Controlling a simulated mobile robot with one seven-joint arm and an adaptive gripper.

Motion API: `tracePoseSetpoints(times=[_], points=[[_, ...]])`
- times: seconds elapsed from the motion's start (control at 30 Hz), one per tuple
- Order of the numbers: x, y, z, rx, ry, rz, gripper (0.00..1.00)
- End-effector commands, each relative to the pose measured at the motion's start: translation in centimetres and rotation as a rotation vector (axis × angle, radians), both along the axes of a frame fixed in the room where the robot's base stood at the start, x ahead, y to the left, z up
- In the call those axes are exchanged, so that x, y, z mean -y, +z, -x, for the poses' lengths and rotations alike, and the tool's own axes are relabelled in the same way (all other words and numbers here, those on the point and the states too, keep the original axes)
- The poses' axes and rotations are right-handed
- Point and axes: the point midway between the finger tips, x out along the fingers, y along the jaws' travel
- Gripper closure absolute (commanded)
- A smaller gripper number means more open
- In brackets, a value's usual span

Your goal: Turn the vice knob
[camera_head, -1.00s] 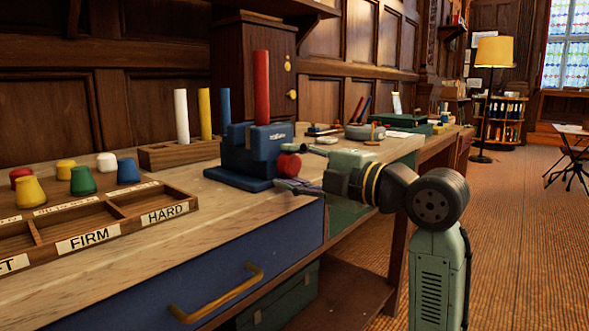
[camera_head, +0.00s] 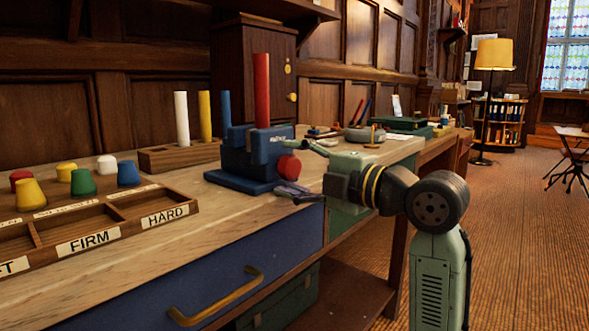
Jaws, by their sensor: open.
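The blue vice (camera_head: 262,155) stands on the wooden bench with a tall red stick (camera_head: 262,90) upright in it. Its round red knob (camera_head: 289,167) is on the vice's right side, facing my arm. My gripper (camera_head: 298,168) is open at the knob, with one finger above and to the right of it and the other below it. The knob lies between or just beyond the fingertips; I cannot tell whether they touch it.
A labelled wooden tray (camera_head: 100,225) and several coloured pegs stand on the bench at left. A drawer with a brass handle (camera_head: 215,297) is below.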

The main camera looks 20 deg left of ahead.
Motion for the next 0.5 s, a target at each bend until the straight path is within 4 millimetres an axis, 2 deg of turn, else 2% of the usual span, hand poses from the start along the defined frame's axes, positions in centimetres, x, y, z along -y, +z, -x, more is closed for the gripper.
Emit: tracePoseSetpoints(times=[0.17, 0.5], points=[[0.9, -0.1, 0.2, -0.001, -0.003, 0.0, 0.41], [5.7, 0.0, 2.0, 0.0, -0.003, -0.001, 0.41]])
